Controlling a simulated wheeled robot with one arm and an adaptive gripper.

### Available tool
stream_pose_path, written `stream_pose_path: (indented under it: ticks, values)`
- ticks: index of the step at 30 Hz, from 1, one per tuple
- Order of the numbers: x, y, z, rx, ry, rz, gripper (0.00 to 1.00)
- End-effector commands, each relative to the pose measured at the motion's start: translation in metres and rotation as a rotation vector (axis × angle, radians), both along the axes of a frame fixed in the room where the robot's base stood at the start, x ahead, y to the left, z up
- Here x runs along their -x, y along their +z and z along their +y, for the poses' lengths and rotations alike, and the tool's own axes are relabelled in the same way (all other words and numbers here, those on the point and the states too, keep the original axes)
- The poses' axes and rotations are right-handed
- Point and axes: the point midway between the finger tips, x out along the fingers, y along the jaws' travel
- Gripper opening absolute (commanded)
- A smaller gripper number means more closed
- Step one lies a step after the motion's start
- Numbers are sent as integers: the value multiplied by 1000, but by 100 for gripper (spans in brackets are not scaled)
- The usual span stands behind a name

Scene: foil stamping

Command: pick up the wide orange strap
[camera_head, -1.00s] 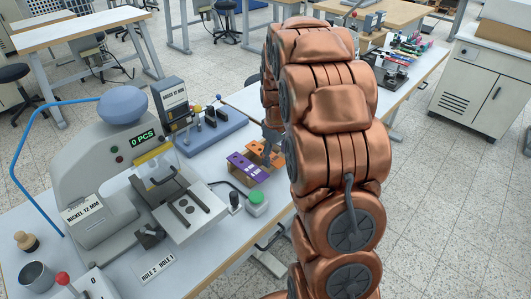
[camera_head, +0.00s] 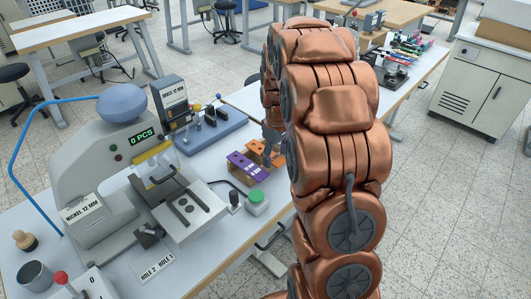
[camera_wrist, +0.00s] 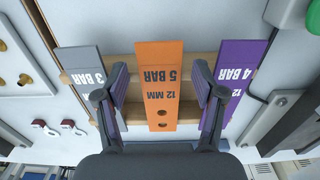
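The wide orange strap (camera_wrist: 160,62) lies across a wooden rack in the wrist view, marked 12 MM and 5 BAR, with two holes at its near end. My gripper (camera_wrist: 160,80) is open, with one finger on each side of the orange strap and a gap showing on both sides. A grey strap (camera_wrist: 80,62) marked 3 BAR lies to the left. A purple strap (camera_wrist: 240,62) marked 4 BAR lies to the right, partly behind the right finger. In the head view, the orange strap (camera_head: 257,147) is partly hidden by my arm.
A stamping press (camera_head: 110,160) stands left of the rack in the head view. A green button box (camera_head: 257,202) is near the table's front edge.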

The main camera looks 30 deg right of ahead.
Motion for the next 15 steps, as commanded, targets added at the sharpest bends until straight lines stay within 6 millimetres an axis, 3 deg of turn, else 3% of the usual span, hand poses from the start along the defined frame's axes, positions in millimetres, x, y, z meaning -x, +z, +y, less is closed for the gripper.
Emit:
stream_pose_path:
  ticks: [2,12,15]
  values:
    - [0,0,0,0,0,0,57]
    - [0,-1,-1,0,0,2,22]
    - [1,-1,-1,0,0,2,22]
